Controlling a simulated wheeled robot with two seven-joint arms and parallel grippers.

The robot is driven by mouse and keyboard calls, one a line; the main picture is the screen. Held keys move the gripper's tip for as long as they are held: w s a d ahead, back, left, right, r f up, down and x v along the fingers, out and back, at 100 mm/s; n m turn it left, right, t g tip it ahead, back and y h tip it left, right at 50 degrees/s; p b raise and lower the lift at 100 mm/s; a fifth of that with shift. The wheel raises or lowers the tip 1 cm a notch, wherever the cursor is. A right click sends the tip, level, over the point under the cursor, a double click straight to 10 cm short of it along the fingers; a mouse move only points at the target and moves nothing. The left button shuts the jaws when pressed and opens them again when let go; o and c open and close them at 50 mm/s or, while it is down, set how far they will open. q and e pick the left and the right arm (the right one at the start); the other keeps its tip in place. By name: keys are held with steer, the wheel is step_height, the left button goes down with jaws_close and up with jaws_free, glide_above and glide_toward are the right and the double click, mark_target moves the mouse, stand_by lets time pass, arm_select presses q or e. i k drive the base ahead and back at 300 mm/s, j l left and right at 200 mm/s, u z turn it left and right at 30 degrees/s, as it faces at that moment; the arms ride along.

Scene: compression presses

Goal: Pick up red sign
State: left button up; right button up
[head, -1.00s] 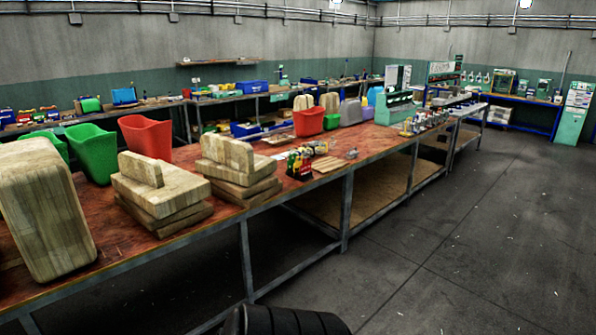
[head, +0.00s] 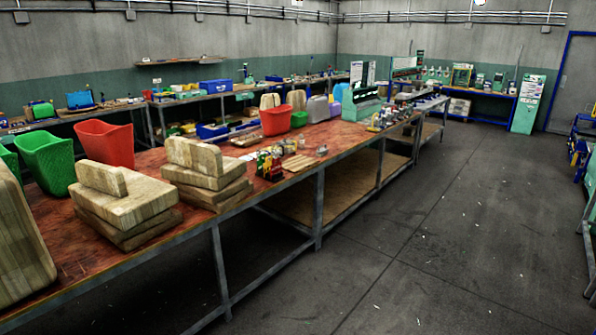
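I cannot make out a red sign in the head view. The red things that show clearly are a red bin (head: 106,143) at the left of the long workbench and another red bin (head: 275,121) farther along it. Small red and yellow items (head: 268,167) stand near the middle of the bench, too small to identify. Neither of my grippers is in view.
The long workbench (head: 336,146) runs from the near left to the back. Stacked wooden blocks (head: 206,172) and a green bin (head: 47,164) crowd its near end. A green press (head: 361,98) stands at its far end. The floor (head: 440,240) on the right is open.

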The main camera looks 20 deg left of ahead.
mark_target(277, 169)
steer(key=u, duration=0.95)
steer(key=i+l+z, duration=0.35)
steer(key=i, duration=0.5)
steer(key=i+z, duration=0.4)
steer(key=i, duration=0.5)
steer(key=i+u, duration=0.15)
steer(key=i, duration=0.45)
steer(key=i+l+u, duration=0.15)
steer(key=i, duration=0.4)
steer(key=i+l+u, duration=0.1)
steer(key=i, duration=0.45)
steer(key=i+l, duration=0.05)
steer(key=l, duration=0.05)
